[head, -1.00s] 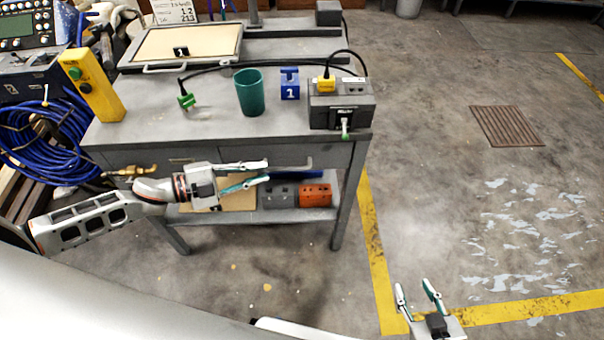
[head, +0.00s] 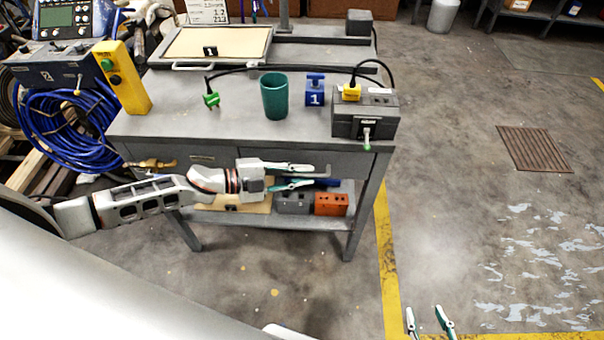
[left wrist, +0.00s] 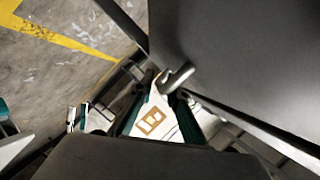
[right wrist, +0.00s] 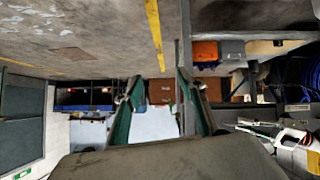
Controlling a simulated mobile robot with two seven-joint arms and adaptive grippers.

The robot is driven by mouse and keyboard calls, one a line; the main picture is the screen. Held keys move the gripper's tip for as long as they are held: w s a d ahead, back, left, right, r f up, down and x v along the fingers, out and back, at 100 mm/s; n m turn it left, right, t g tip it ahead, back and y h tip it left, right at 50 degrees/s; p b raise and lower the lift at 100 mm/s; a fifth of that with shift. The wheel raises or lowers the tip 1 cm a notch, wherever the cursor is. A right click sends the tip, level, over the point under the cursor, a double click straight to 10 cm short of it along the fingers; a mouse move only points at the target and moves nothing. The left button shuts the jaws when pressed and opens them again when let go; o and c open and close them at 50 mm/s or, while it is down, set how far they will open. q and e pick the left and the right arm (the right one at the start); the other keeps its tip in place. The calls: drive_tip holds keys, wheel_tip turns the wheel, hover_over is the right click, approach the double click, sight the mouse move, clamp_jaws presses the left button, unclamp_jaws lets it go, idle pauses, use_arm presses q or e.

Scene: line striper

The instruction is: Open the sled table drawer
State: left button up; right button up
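The grey work table (head: 190,125) has drawer fronts under its top, and they look shut. The right drawer front (head: 345,160) carries a grey bar handle (head: 325,170). My left gripper (head: 313,176) is in front of this drawer, pointing right, with a gap between its fingers. The handle's end shows past its fingertips. In the left wrist view the handle (left wrist: 178,77) is close to the fingertips; I cannot tell whether they touch. My right gripper (head: 427,310) is open and empty over the floor at the bottom; it also shows in the right wrist view (right wrist: 163,88).
A lower shelf (head: 260,217) holds an orange box (head: 331,204). Floor to the right is free.

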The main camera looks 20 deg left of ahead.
use_arm(q)
clamp_jaws()
drive_tip(key=s+d+p, duration=0.4)
drive_tip(key=s, duration=1)
drive_tip(key=s+d+p, duration=0.4)
drive_tip(key=s, duration=1.1)
drive_tip(key=shift+s+d, duration=0.15)
use_arm(e)
wheel_tip(320, 180, up, 8)
drive_tip(key=a, duration=0.1)
drive_tip(key=shift+w+f+y, duration=0.15)
drive_tip(key=shift+w+y, duration=0.05)
drive_tip(key=shift+y, duration=0.1)
